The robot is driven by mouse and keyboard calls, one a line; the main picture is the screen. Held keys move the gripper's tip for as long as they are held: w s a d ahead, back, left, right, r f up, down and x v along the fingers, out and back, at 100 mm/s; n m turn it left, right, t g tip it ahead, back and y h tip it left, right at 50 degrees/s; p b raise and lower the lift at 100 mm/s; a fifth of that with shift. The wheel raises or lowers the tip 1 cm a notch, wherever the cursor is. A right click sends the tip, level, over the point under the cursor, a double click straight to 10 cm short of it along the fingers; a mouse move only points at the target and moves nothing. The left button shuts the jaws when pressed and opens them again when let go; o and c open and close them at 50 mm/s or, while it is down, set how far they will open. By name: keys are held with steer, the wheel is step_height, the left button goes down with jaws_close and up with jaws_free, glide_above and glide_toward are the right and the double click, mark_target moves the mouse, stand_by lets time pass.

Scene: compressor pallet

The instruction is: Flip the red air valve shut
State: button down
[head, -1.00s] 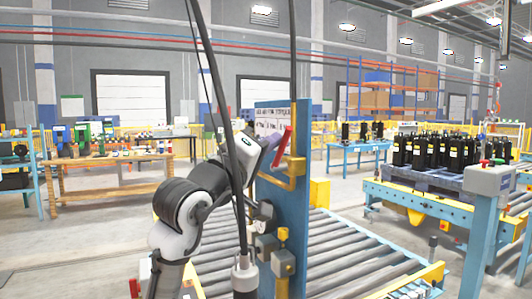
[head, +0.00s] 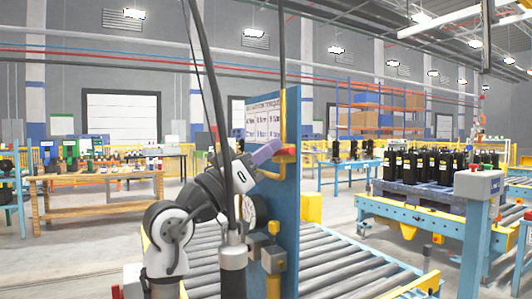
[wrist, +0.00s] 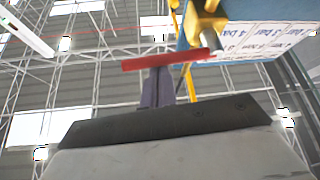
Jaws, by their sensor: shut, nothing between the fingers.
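The red valve handle (head: 285,151) shows only as a short red strip by the yellow pipe (head: 282,172) on the blue panel (head: 291,215). In the wrist view the red handle (wrist: 165,60) is a nearly level bar running left from the yellow valve body (wrist: 204,22). My gripper (head: 275,146) is at the handle, its purple fingers together and empty. In the wrist view my gripper (wrist: 159,72) has its fingertips right at the bar, overlapping its middle; I cannot tell whether they touch.
A roller conveyor (head: 340,262) runs below the panel. A control post (head: 477,225) stands at the right, before a blue bench (head: 415,213) with a pallet of black compressors (head: 430,165). A wooden workbench (head: 95,180) stands at the left. Open floor lies between.

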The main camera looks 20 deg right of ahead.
steer(key=shift+f, duration=0.35)
stand_by(0.5)
